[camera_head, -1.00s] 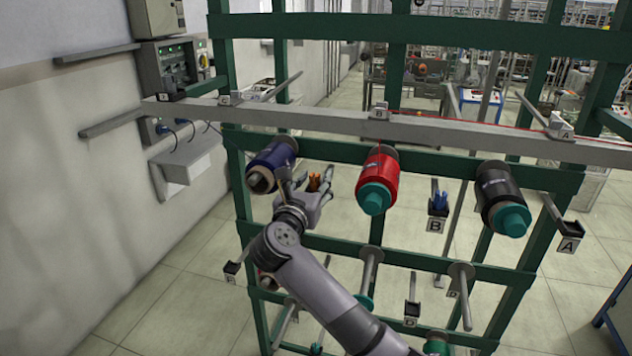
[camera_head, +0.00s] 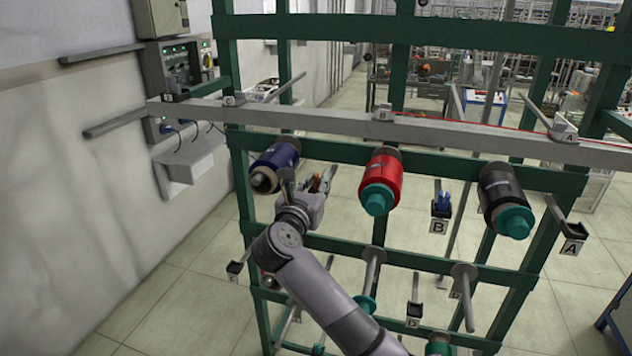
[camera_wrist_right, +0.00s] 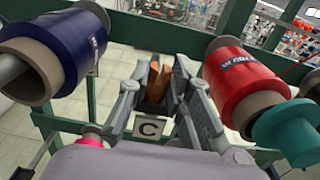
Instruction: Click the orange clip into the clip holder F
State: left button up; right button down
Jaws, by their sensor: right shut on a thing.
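The orange clip (camera_head: 317,184) is at the upper left of the rack, between the blue and red bobbins. In the right wrist view the clip (camera_wrist_right: 155,82) stands between my fingers, just above a label plate C (camera_wrist_right: 150,127). My right gripper (camera_head: 322,180) is shut on the clip; it also shows in the right wrist view (camera_wrist_right: 156,85). The fingers hide the clip's lower part, so I cannot tell whether it still sits in holder C. I cannot pick out a label F. My left gripper is not in view.
Blue (camera_head: 275,164), red (camera_head: 381,180) and black (camera_head: 503,190) bobbins hang on the green rack (camera_head: 330,151). Holder B (camera_head: 440,210) carries a blue clip; holder A (camera_head: 572,232) looks empty. Lower holders and bare rods jut out below. A grey rail (camera_head: 300,118) crosses above.

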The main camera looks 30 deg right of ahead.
jog(key=shift+d+r, duration=0.1)
jog(key=shift+r+p, duration=1.1)
jog(key=shift+r, duration=0.45)
jog(key=v, duration=0.9)
dwell(0.8)
